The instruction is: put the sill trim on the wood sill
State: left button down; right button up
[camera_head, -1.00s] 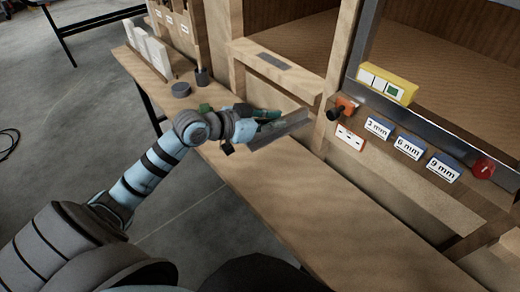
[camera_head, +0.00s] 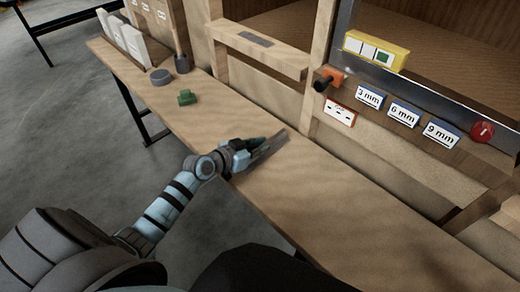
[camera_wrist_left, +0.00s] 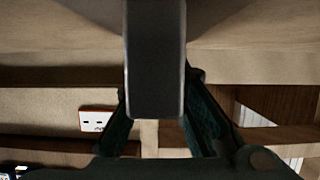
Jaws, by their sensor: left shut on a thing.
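The sill trim (camera_head: 269,150) is a thin grey metal strip. My left gripper (camera_head: 251,147) is shut on it and holds it over the workbench, left of the middle. In the left wrist view the trim (camera_wrist_left: 155,62) is a dark bar running down between the two fingers (camera_wrist_left: 158,118). The wood sill (camera_head: 290,66) looks to be the pale horizontal beam at the back, with a small grey plate (camera_head: 256,39) on its top. The held trim is apart from it, nearer to me and lower. My right gripper is not in view.
The workbench (camera_head: 350,220) is clear to the right. A green block (camera_head: 187,97) and a grey round puck (camera_head: 161,77) lie on its far left part.

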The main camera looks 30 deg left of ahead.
pick_arm(q)
jog(key=shift+r, duration=0.1)
jog(key=c, duration=1.9)
grip_release()
jog(key=shift+c, duration=0.2)
jog(key=o, duration=0.3)
jog(key=shift+o, duration=0.2)
